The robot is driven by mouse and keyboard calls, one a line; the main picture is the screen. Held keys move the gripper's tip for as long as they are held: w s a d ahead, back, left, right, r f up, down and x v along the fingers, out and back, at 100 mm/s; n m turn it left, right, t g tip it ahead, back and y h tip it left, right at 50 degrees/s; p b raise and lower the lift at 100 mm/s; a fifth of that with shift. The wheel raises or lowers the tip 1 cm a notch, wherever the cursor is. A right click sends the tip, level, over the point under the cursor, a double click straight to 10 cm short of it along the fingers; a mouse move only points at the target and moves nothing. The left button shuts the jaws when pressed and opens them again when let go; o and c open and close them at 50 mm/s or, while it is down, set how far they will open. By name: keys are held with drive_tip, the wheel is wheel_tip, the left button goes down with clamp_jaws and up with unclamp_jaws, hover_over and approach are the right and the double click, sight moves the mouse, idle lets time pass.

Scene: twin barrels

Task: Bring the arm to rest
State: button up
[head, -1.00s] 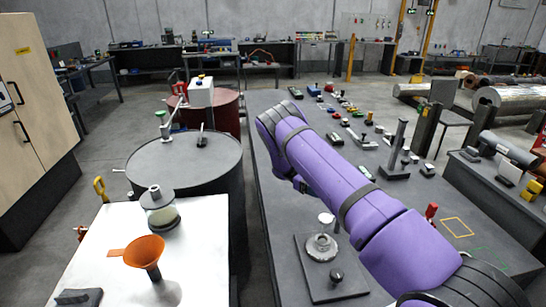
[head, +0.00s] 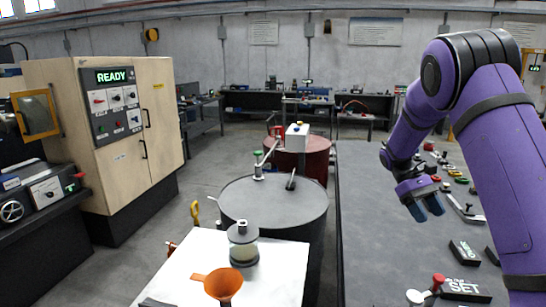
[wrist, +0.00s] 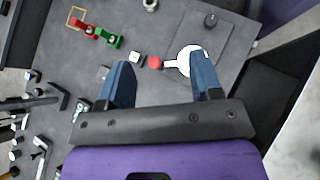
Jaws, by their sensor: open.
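My purple arm rises at the right of the head view and bends down at the elbow. My gripper (head: 426,203) hangs above the long dark workbench (head: 372,240), its fingers pointing down. In the wrist view the two blue fingers of my gripper (wrist: 162,82) stand apart with nothing held between them. Below them on the bench lie a red round knob (wrist: 155,62) and a white disc (wrist: 188,60), partly covered by the right finger.
A dark barrel (head: 272,205) and a red barrel (head: 314,158) stand left of the bench. A white table (head: 185,262) holds an orange funnel (head: 223,284) and a jar (head: 243,245). A cabinet (head: 130,160) reading READY stands at left. Small tools crowd the bench's right side.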

drive_tip(key=s+a+r+m+t+y, duration=0.15)
drive_tip(key=s+a+r+t, duration=0.3)
drive_tip(key=s+r, duration=0.55)
drive_tip(key=s+a+r+m+t+y, duration=0.15)
drive_tip(key=s+a+r+t, duration=0.35)
drive_tip(key=s+r, duration=0.5)
drive_tip(key=s+a+f+t, duration=0.1)
drive_tip(key=s+t, duration=0.4)
drive_tip(key=s, duration=0.6)
drive_tip(key=shift+a+m+y, duration=0.3)
drive_tip(key=shift+a+y, duration=0.1)
drive_tip(key=shift+s+f, duration=0.1)
